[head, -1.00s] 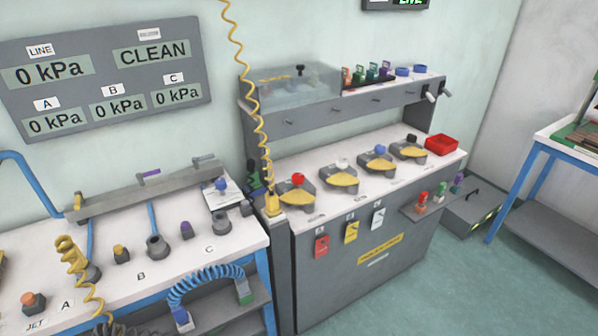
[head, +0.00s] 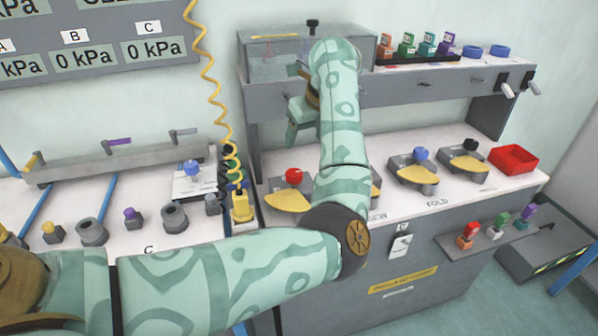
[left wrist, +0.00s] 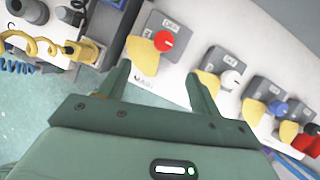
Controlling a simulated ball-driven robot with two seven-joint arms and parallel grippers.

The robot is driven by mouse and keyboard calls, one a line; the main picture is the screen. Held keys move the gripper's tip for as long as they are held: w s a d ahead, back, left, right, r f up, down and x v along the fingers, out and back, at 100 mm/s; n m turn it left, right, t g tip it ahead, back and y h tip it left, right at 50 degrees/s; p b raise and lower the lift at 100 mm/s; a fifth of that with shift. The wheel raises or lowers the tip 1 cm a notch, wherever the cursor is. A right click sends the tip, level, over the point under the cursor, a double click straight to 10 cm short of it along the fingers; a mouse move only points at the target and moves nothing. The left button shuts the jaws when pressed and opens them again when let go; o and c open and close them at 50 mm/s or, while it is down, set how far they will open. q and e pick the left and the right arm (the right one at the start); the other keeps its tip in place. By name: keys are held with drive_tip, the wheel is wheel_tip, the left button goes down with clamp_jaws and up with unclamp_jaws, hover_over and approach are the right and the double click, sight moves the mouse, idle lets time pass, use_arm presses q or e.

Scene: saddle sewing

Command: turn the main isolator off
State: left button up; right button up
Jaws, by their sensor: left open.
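The isolator with the red knob (head: 292,176) stands at the left end of a row of grey switch boxes with yellow plates on the bench. It shows in the left wrist view (left wrist: 164,40), with a pale mark on the knob; its small label is too blurred to read surely. My left gripper (head: 300,122) hangs above the bench, near the red-knob isolator and below the shelf. In the left wrist view its two fingers (left wrist: 158,80) are apart and empty, with the red knob beyond them, not between them. My right gripper is not in view.
White (left wrist: 232,78), blue (head: 421,154) and black (head: 470,145) knob isolators stand to the right; my arm hides the white one in the head view. A shelf (head: 425,85) overhangs the bench. A yellow coiled hose (head: 212,90) hangs left. A red tray (head: 514,158) sits right.

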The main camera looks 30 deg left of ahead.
sight(295, 173)
use_arm(q)
drive_tip(key=b+x, duration=0.2)
drive_tip(key=x, duration=0.3)
drive_tip(key=b+x, duration=0.2)
drive_tip(key=x, duration=0.3)
drive_tip(key=b+x, duration=0.2)
drive_tip(key=x, duration=0.4)
drive_tip(key=shift+w+d+b, duration=0.3)
drive_tip(key=shift+d+b, duration=0.1)
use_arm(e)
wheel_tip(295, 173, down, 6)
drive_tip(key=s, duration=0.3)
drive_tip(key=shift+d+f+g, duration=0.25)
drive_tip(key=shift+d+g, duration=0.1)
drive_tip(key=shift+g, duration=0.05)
use_arm(q)
drive_tip(key=c, duration=1.3)
drive_tip(key=shift+f, duration=0.1)
drive_tip(key=shift+c, duration=0.4)
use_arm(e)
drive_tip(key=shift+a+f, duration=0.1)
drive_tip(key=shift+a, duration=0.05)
